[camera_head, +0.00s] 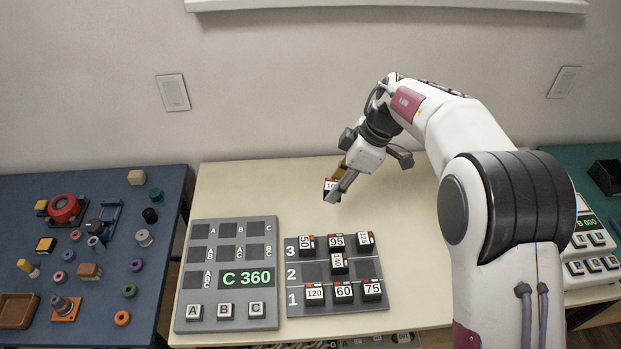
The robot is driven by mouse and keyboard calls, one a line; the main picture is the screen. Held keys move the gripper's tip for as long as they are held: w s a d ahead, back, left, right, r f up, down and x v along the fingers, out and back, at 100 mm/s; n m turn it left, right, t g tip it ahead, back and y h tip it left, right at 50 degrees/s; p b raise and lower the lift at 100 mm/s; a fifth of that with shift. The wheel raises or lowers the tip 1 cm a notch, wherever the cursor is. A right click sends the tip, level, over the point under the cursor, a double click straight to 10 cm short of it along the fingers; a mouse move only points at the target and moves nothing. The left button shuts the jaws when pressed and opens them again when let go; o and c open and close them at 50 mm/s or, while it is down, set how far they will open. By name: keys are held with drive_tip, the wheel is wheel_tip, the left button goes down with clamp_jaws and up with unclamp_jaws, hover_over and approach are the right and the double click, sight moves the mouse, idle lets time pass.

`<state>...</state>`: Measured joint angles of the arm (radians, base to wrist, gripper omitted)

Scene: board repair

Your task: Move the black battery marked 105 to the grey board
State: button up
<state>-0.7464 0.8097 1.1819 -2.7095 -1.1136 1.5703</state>
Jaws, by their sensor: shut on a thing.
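My gripper (341,182) is shut on a black battery (331,188) with a white label. The label starts with "10"; the rest is hidden by a finger. The gripper holds it behind the dark rack, apart from it. The grey board (237,231) lies to the left, with several empty dark slots at its top marked A, B, C, AB, AC, BC and ABC. Its green display (247,279) reads "C 360".
The dark rack (293,271) right of the board holds several batteries, including 120 (315,292), 60 (344,290), 75 (373,288) and 95 (336,241). A blue table (110,328) with loose parts stands left. The light table (265,185) is clear behind the board.

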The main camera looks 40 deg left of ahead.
drive_tip(key=s+d+f+n, duration=0.1)
drive_tip(key=d+f, duration=0.1)
drive_tip(key=d, duration=0.4)
drive_tip(key=s+d+f+n, duration=0.1)
drive_tip(key=d+f, duration=0.2)
drive_tip(key=d, duration=0.4)
drive_tip(key=shift+s+d+f+g+h, duration=0.15)
drive_tip(key=shift+s+d+g+h, duration=0.15)
drive_tip(key=shift+s+h, duration=0.1)
drive_tip(key=shift+n, duration=0.3)
drive_tip(key=shift+f, duration=0.2)
drive_tip(key=shift+f, duration=4.25)
drive_tip(key=shift+f, duration=0.5)
drive_tip(key=o, duration=1.2)
drive_tip(key=shift+o, duration=0.2)
